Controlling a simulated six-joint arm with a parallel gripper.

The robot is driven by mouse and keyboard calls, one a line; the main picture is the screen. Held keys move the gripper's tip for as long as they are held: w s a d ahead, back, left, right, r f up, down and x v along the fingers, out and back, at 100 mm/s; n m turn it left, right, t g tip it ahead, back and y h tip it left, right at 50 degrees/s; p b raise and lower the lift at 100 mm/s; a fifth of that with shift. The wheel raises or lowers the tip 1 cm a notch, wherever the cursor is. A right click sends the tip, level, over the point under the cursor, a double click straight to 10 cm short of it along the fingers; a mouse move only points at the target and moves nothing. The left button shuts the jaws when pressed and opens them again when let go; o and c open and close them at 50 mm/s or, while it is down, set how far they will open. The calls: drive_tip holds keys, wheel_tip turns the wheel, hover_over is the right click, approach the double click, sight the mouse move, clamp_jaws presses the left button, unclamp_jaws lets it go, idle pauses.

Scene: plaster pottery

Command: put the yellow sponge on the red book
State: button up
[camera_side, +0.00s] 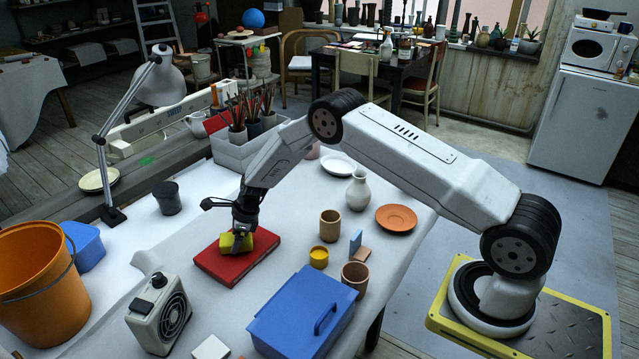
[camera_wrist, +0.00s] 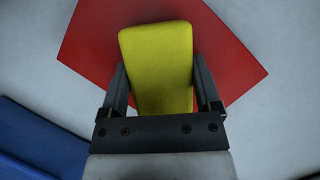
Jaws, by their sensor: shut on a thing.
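The red book (camera_side: 262,262) lies flat on the white table, left of its middle in the side view. It also shows in the wrist view (camera_wrist: 90,45), behind the sponge. The yellow sponge (camera_side: 228,244) is at the top of the book in the side view. In the wrist view the sponge (camera_wrist: 156,65) lies between my two fingers, with red book surface on both sides of it. My gripper (camera_side: 240,238) points down over the book and is shut on the sponge. I cannot tell whether the sponge's underside touches the book.
A blue box (camera_side: 290,325) with a handle stands in front of the book. A small fan heater (camera_side: 160,315) stands front left and a dark cup (camera_side: 168,198) behind left. A yellow cup (camera_side: 318,257), a brown cup (camera_side: 330,224) and a white vase (camera_side: 358,190) stand to the right.

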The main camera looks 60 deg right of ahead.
drive_tip(key=shift+f, duration=0.15)
drive_tip(key=o, duration=1)
drive_tip(key=v, duration=1.2)
drive_tip(key=shift+r, duration=0.2)
drive_tip(key=s+a+r+n+h, duration=0.1)
drive_tip(key=s+r+n, duration=0.2)
drive_tip(key=s+n, duration=0.6)
drive_tip(key=s+a+r+n+h, duration=0.1)
drive_tip(key=s+r+n, duration=0.2)
drive_tip(key=s+n, duration=0.6)
drive_tip(key=s+a+r+n+h, duration=0.1)
drive_tip(key=s+r+n, duration=0.2)
drive_tip(key=s+n, duration=0.6)
drive_tip(key=shift+s+a+g, duration=0.3)
drive_tip(key=shift+s+a, duration=0.1)
drive_tip(key=shift+s, duration=0.15)
